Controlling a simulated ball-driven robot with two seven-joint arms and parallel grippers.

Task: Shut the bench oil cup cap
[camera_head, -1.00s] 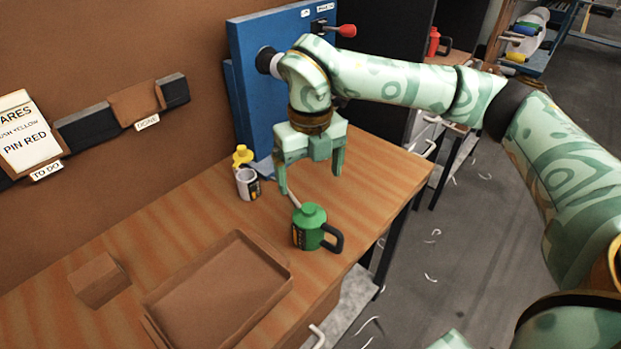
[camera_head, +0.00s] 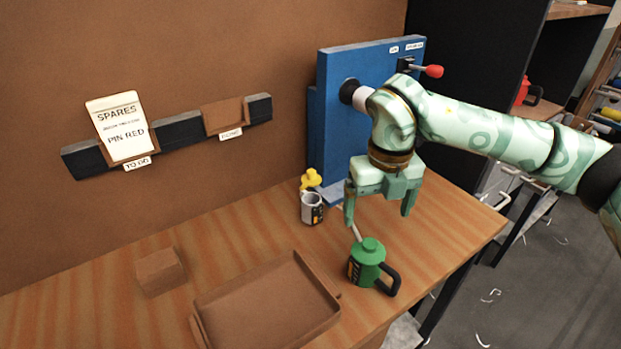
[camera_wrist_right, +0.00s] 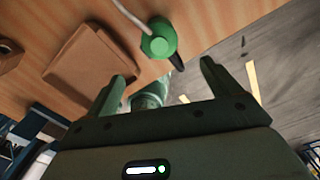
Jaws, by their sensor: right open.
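The bench oil cup (camera_head: 312,208) is a small pale grey cup with a dark label, upright on the wooden bench by the blue panel. Its yellow cap (camera_head: 311,180) shows above and behind the cup's rim and looks raised, with the mouth uncovered. My right gripper (camera_head: 378,218) is open and empty, pointing down, to the right of the cup and apart from it. In the right wrist view the open fingers (camera_wrist_right: 162,75) show with nothing between them that they grip. The cup is not clearly visible there. My left gripper is out of view.
A green oil can (camera_head: 368,262) with a spout and black handle stands just in front of my right gripper. A brown tray (camera_head: 325,318) and a brown block (camera_head: 160,271) lie to the left. The blue panel (camera_head: 345,130) carries a red-knobbed lever (camera_head: 432,71).

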